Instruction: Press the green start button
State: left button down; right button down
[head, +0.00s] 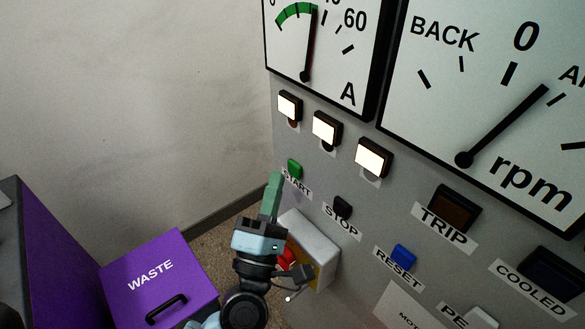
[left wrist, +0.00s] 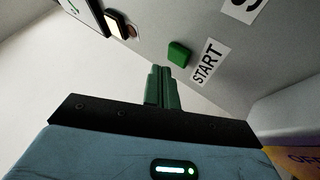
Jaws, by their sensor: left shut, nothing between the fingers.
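The green start button (head: 294,168) sits on the grey panel, with a START label (head: 297,184) just below it. In the left wrist view the green button (left wrist: 179,53) is just ahead of the fingertips and slightly to their right, beside the START label (left wrist: 208,62). My left gripper (head: 275,181) is shut and empty, its green fingers pointing up toward the button. In the left wrist view the closed fingers (left wrist: 161,72) show a small gap to the button; whether they touch it I cannot tell for sure. My right gripper is not in view.
A black STOP button (head: 342,207) and blue RESET button (head: 403,257) lie to the right. A grey box with a red knob (head: 287,258) stands out from the panel behind my gripper. A purple WASTE bin (head: 150,275) is at lower left. Three lit lamps (head: 326,127) are above.

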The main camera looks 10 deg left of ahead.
pick_arm(q)
jog(key=shift+s+a, duration=0.75)
jog(key=shift+s, duration=0.2)
jog(key=shift+s+a, duration=0.75)
jog(key=shift+s, duration=0.15)
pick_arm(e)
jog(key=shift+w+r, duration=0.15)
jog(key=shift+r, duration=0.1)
